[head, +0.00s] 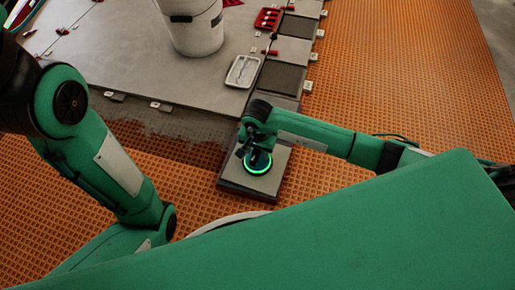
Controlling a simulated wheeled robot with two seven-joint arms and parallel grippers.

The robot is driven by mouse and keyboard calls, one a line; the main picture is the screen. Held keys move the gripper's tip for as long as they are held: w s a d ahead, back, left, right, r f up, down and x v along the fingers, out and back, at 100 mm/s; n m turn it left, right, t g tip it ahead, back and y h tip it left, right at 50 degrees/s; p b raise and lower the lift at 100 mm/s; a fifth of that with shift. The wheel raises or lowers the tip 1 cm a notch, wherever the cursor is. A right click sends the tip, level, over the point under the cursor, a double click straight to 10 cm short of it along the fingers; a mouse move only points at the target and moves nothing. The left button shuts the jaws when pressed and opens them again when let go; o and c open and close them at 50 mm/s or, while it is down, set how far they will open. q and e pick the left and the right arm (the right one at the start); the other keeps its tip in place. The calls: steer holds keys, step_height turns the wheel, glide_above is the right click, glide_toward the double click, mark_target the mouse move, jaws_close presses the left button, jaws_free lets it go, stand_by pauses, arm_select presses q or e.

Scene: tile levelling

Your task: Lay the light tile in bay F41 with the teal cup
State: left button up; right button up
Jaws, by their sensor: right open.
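A light grey square tile (268,184) lies on top of a dark block or stack at the near edge of the laid floor. My right gripper (256,162) points down over this tile. A glowing green ring around a dark disc shows at the gripper's end; I cannot tell whether it is the teal cup or part of my wrist. The fingers are mostly hidden, and contact with the tile cannot be told. Dark open bays (280,77) lie among the tiles beyond; their small labels are unreadable, so F41 cannot be picked out. My left gripper is out of view.
A white bucket (196,33) stands on the large grey slab (130,60). A small pale tray (242,71) lies beside the bays. A red rack (268,18) is farther back. Orange waffle matting (410,70) is clear on the right.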

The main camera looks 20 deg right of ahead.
jaws_close()
stand_by(0.4)
